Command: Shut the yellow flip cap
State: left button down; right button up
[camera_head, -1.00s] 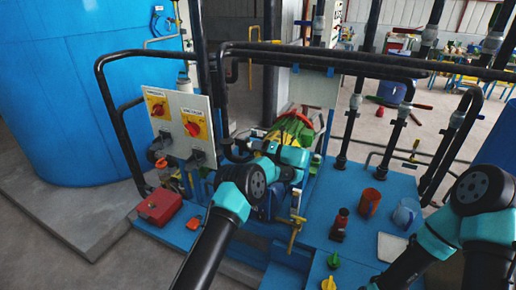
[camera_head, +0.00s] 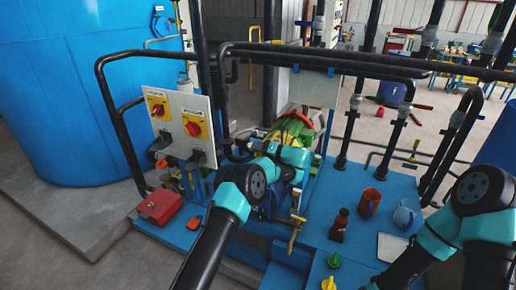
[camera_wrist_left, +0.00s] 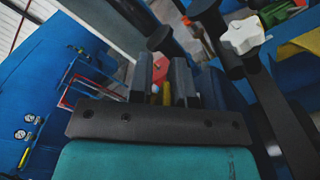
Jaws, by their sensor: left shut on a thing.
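My left gripper (camera_wrist_left: 163,84) shows in the left wrist view with its dark fingers close together. A small yellow piece (camera_wrist_left: 166,93) shows between the fingers, and I take it to be part of the yellow flip cap; most of it is hidden. In the head view my left arm reaches to the middle of the blue skid, and its wrist hides the fingertips. A yellow patch (camera_head: 272,148) shows beside that wrist, near a green part with a red rim (camera_head: 296,122). I cannot tell how far the cap is tilted. My right gripper is out of view.
A panel with two red switches (camera_head: 192,129) stands left of my left arm. Black pipe rails (camera_head: 110,95) frame the skid.

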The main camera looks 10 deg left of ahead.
pick_arm(q)
jog(key=shift+s+n, duration=0.1)
jog(key=shift+n, duration=0.2)
jog(key=shift+s+r+n, duration=0.3)
jog(key=shift+r+n, duration=0.05)
jog(key=shift+n, duration=0.75)
jog(key=shift+s+a+r+n, duration=0.1)
jog(key=shift+s+r+n, duration=0.15)
jog(key=shift+n, duration=0.6)
jog(key=shift+s+a+r+n, duration=0.1)
jog(key=shift+s+n, duration=0.2)
jog(key=shift+n, duration=0.55)
jog(key=shift+s+r+n, duration=0.1)
jog(key=shift+s+n, duration=0.1)
jog(key=shift+n, duration=0.2)
jog(key=c, duration=1.2)
grip_release()
jog(key=shift+c, duration=0.2)
jog(key=shift+d, duration=0.1)
jog(key=s+d, duration=0.3)
jog(key=d, duration=1.4)
jog(key=shift+s, duration=0.2)
